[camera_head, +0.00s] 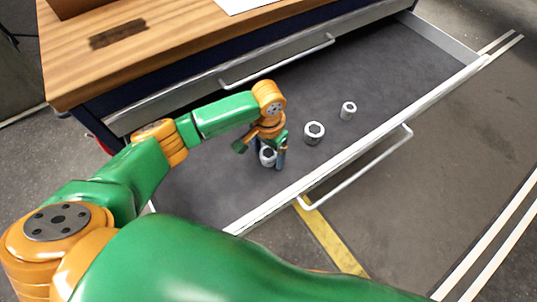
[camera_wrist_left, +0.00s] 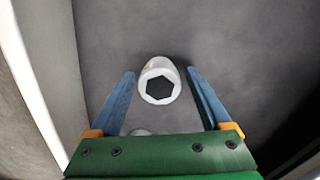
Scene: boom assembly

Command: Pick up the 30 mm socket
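Three silver sockets stand in the open drawer. The first socket (camera_head: 267,158) is at my left gripper (camera_head: 269,161), the middle socket (camera_head: 314,132) is to its right, and the smallest-looking socket (camera_head: 348,110) is farther right. I cannot read any sizes, so I cannot tell which is the 30 mm one. In the left wrist view my open left gripper (camera_wrist_left: 160,73) points down, with a socket (camera_wrist_left: 159,82) with a dark hexagonal hole between its blue fingers. Gaps show on both sides. A pale edge below it is mostly hidden by the gripper body. My right gripper is out of view.
The drawer floor (camera_head: 385,70) is dark grey and mostly bare. Its front wall (camera_head: 370,147) with a handle (camera_head: 365,170) runs close to the gripper. A wooden worktop (camera_head: 150,60) overhangs behind, above a second drawer handle (camera_head: 280,66).

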